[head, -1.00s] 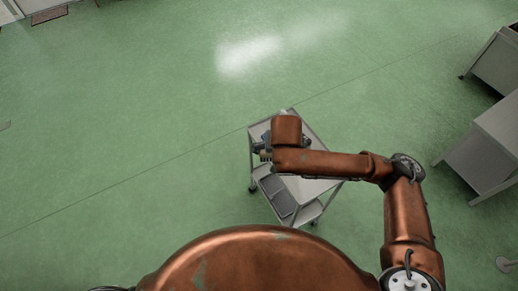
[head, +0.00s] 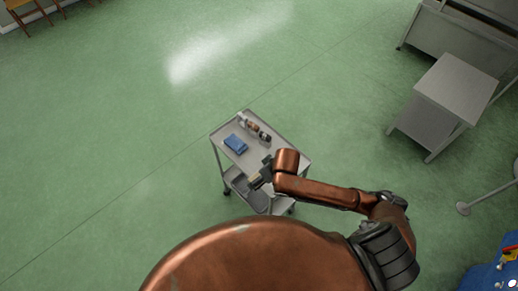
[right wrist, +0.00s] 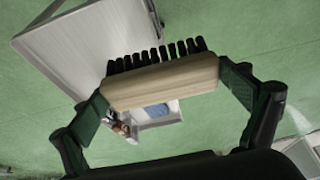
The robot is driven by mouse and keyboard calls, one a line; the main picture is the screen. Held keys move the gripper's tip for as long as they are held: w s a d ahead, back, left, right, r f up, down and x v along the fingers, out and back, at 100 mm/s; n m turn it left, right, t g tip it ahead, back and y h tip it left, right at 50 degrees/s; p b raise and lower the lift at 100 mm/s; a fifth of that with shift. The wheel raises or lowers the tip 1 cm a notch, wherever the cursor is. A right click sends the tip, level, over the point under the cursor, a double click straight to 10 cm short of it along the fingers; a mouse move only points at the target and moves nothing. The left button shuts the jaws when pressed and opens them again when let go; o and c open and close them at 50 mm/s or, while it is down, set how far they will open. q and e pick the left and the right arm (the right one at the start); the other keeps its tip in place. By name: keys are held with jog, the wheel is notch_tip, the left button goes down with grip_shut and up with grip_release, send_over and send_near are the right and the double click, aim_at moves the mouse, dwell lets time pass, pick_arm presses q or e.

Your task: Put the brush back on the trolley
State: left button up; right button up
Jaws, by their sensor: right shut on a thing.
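The brush (right wrist: 160,80) has a pale wooden body and a row of dark bristles. My right gripper (right wrist: 172,88) is shut on it, one finger at each end, with the bristles pointing up in the right wrist view. In the head view my right gripper (head: 262,177) is by the near left side of the grey trolley (head: 228,150). The trolley's top tray also shows behind the brush in the right wrist view (right wrist: 95,45). I cannot tell the brush's height over the tray. My left gripper is not in view.
A blue folded item (head: 235,144) and several bottle-like things (head: 256,128) occupy the tray's far part. The lower shelf (head: 247,190) is partly hidden. A metal table (head: 455,90) and a post base (head: 463,208) stand at right. Green floor is clear at left.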

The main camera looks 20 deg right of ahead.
jog(key=shift+s+d+f, duration=0.15)
jog(key=shift+s+d, duration=0.1)
jog(key=shift+d, duration=0.15)
jog(key=shift+d+f, duration=0.2)
jog(key=shift+d, duration=0.1)
jog(key=w+d+f, duration=0.2)
jog(key=d, duration=0.1)
jog(key=w+d+f, duration=0.2)
jog(key=d+f, duration=0.1)
jog(key=w+d+f, duration=0.3)
jog(key=d, duration=0.1)
jog(key=shift+f, duration=0.15)
jog(key=shift+w+d+f, duration=0.25)
jog(key=shift+d+f, duration=0.15)
jog(key=shift+f, duration=0.1)
jog(key=shift+w+d+f+p, duration=0.15)
jog(key=shift+f+p, duration=0.15)
jog(key=shift+f, duration=1.45)
jog(key=shift+f, duration=0.1)
jog(key=o, duration=0.8)
